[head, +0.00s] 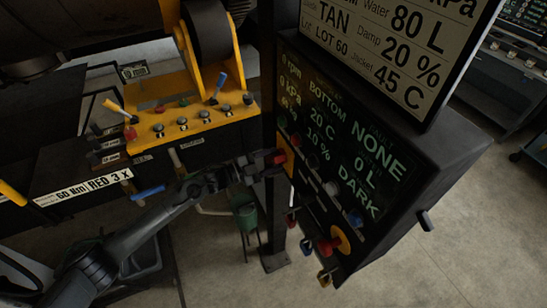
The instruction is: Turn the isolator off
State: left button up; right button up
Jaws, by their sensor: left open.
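A small red part (280,157) in front of a yellow-orange plate (289,158) shows at the left edge of the dark control panel (345,125); it looks like the isolator handle. My left gripper (274,161) is right at this red part, coming in from the left. Its jaws are open, dark and small, and partly hide the part. I cannot tell whether they touch it or which way the handle points. My right gripper is not in view.
Lower on the panel is a red knob on a round yellow base (341,239), with small levers below. A yellow console (190,118) with levers and buttons stands at left. A dark post (273,225) rises behind my gripper. A green container (246,216) stands behind.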

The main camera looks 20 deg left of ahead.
pick_arm(q)
jog(key=shift+w+d, duration=0.3)
jog(key=shift+d, duration=0.05)
grip_shut()
